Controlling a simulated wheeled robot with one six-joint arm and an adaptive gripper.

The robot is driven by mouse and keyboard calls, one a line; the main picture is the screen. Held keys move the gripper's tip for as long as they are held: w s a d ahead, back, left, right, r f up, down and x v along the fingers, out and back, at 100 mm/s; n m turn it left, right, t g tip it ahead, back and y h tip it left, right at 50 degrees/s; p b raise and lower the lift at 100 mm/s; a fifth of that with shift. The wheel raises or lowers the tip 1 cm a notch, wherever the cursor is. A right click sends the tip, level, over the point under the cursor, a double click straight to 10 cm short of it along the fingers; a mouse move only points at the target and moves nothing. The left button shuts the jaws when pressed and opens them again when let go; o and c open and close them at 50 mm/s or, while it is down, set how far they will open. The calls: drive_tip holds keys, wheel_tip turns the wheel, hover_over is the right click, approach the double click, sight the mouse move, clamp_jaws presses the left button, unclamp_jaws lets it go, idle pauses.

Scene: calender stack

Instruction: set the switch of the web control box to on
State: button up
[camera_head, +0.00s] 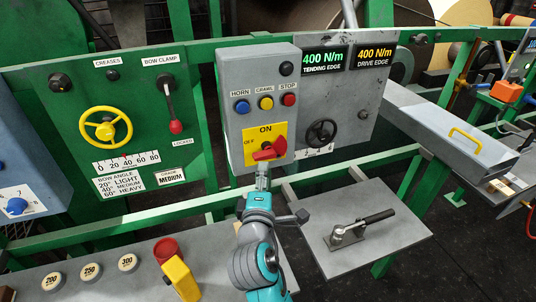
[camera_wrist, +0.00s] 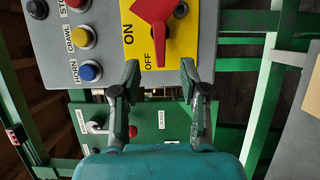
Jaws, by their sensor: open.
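The web control box (camera_head: 234,122) is a grey box on the green frame, with a yellow plate (camera_head: 251,143) marked ON at the top and OFF at the left. A red switch handle (camera_head: 268,151) sits on this plate and lies roughly level, one end toward OFF. The wrist view shows the red handle (camera_wrist: 153,14) at its top edge, partly cut off, its narrow end toward the OFF side. My gripper (camera_head: 262,180) is just below the switch in the head view. In the wrist view my gripper (camera_wrist: 160,75) is open and empty, with fingers apart, short of the handle.
Blue, yellow and red buttons (camera_head: 265,103) sit above the switch plate. A grey panel with a black handwheel (camera_head: 322,133) stands at the right. A shelf with a toggle clamp (camera_head: 352,232) lies lower right. A green panel with a yellow handwheel (camera_head: 105,128) is at the left.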

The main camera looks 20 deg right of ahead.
sight(265, 158)
drive_tip(key=x, duration=0.9)
clamp_jaws()
